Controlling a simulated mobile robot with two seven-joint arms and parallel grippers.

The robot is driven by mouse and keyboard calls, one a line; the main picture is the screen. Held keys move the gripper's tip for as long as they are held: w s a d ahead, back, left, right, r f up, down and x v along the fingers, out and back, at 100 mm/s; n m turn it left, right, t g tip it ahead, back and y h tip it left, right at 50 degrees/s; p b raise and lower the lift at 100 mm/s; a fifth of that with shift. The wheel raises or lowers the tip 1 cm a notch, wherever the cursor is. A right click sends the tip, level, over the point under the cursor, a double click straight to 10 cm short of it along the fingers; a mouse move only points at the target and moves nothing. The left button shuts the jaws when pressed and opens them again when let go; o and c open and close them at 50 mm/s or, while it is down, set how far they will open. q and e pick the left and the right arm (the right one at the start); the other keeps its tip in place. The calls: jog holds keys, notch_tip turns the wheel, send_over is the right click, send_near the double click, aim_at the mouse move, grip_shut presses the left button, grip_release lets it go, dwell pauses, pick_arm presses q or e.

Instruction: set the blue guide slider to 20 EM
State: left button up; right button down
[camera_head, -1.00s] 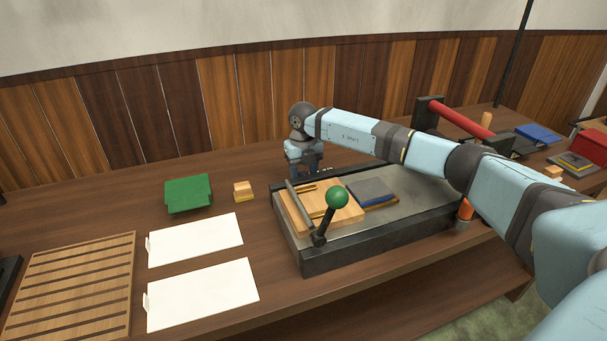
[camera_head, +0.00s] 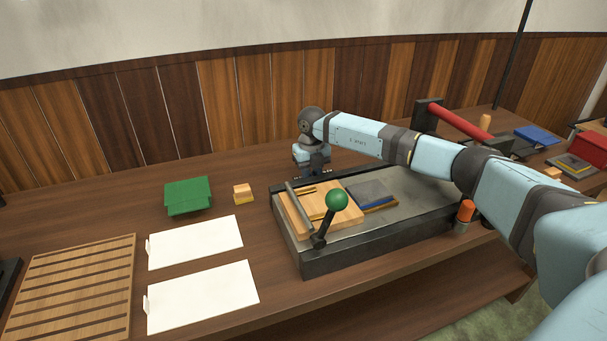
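My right arm reaches in from the right, and its gripper (camera_head: 316,172) points down at the back edge of the type-caster bed (camera_head: 430,205). Its fingers are small and partly hidden behind the bed's dark back rail, so whether they are open or shut cannot be told. I cannot make out a blue guide slider or any EM scale marks; the area at the gripper is partly covered by the hand. A blue-edged grey block (camera_head: 371,192) lies on the bed beside a wooden block (camera_head: 338,205). My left gripper is not in view.
An orange-handled tool (camera_head: 466,212) stands at the front right.

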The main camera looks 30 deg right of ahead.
jog(key=shift+s+d, duration=0.15)
jog(key=shift+d, duration=0.4)
jog(key=shift+s+d, duration=0.15)
jog(key=shift+d, duration=0.4)
jog(key=c, duration=1)
grip_release()
jog(key=shift+a, duration=0.1)
jog(key=shift+o, duration=0.2)
notch_tip(320, 180, up, 14)
jog(key=p, duration=0.1)
